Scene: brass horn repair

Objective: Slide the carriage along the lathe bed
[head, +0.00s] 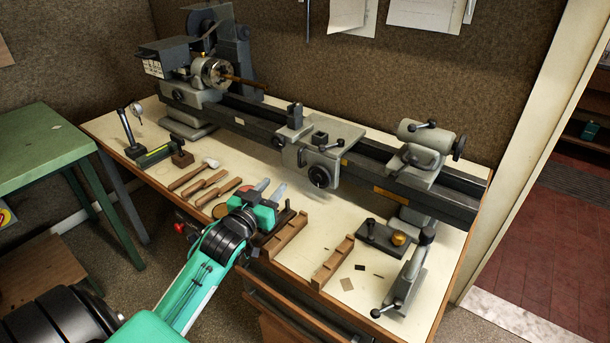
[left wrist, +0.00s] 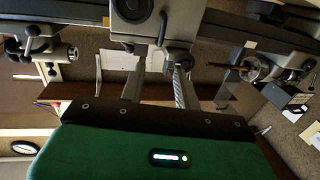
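The carriage (head: 338,135), a grey block with a black handwheel (head: 319,176), sits about midway on the dark lathe bed (head: 375,168). My left gripper (head: 270,191) is open and empty over the front of the bench, below and to the left of the carriage, apart from it. In the left wrist view the scene appears upside down. The carriage's grey front (left wrist: 180,50) and its handwheel (left wrist: 133,9) show beyond the two spread fingers (left wrist: 158,88), with nothing held between them. My right gripper is not in view.
The headstock chuck (head: 214,72) stands at the bed's left end, the tailstock (head: 425,145) at the right. Wooden-handled tools (head: 200,184), wooden blocks (head: 333,262) and a grey lever stand (head: 408,280) occupy the bench front. A green table (head: 40,150) is at left.

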